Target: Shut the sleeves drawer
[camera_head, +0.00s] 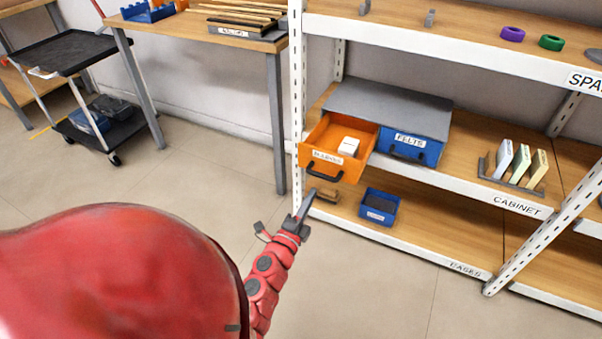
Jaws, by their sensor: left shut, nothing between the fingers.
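The orange sleeves drawer (314,158) is pulled out of a small grey-topped cabinet on the middle shelf. Its label is too small to read surely. It has a dark handle on its front, and a white block (348,146) lies inside it. The blue drawer beside it, labelled FELTS (427,151), sits flush in the cabinet. My left gripper (307,199) is shut and empty. In the picture it is just below the orange drawer's handle, in front of the shelf, and I see no contact. My right gripper is not in view.
A white shelf post (297,75) rises just left of the orange drawer. A blue bin (380,206) and a brown object stand on the lower shelf. A workbench (208,27) and a black cart (60,52) are at the left. Floor in front is clear.

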